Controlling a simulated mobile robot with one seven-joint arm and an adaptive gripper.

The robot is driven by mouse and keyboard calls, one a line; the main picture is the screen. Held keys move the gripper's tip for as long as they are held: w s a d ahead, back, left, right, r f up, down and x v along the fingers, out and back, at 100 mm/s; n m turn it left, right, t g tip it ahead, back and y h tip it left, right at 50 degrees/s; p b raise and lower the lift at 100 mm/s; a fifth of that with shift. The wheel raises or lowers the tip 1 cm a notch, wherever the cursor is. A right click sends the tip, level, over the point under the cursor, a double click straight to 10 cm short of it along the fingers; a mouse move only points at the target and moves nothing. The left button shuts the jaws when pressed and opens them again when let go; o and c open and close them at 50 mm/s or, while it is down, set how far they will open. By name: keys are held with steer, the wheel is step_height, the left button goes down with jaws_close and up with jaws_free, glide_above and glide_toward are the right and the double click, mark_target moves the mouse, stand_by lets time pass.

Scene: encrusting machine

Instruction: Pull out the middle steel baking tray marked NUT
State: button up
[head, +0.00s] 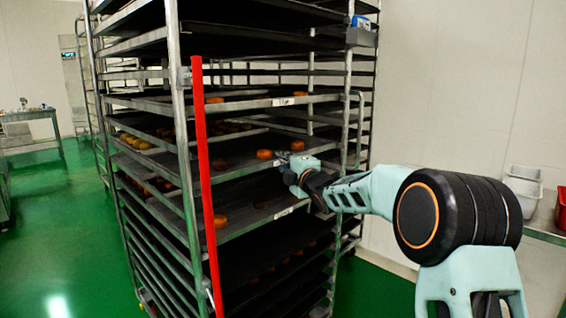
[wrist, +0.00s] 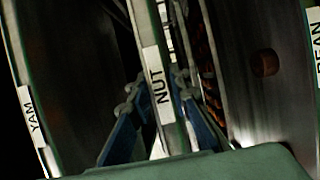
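The steel tray marked NUT (wrist: 157,85) stands edge-on in the middle of the tilted wrist view, its white label on the front rim. In the head view I take it to be the middle labelled tray (head: 242,171), in the rack at my gripper's height, with round orange-brown pieces on it. My gripper (head: 287,164) is at this tray's front rim, near its right part. In the wrist view the two blue fingers (wrist: 157,108) lie on either side of the rim, close to it. Whether they press on it is not clear.
A tray marked YAM (wrist: 34,125) lies left and one marked BEAN (wrist: 317,50) lies right in the wrist view. The tall rack has a red strip (head: 205,180) on its front post. White and red containers (head: 523,184) stand at right.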

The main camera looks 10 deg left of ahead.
jaws_close()
steer(key=shift+d, duration=0.1)
steer(key=s+d+b, duration=0.2)
steer(key=s+d, duration=0.9)
steer(key=d, duration=0.3)
steer(key=shift+s+d, duration=0.15)
steer(key=o, duration=0.7)
jaws_free()
steer(key=shift+c, duration=0.2)
steer(key=v, duration=1.2)
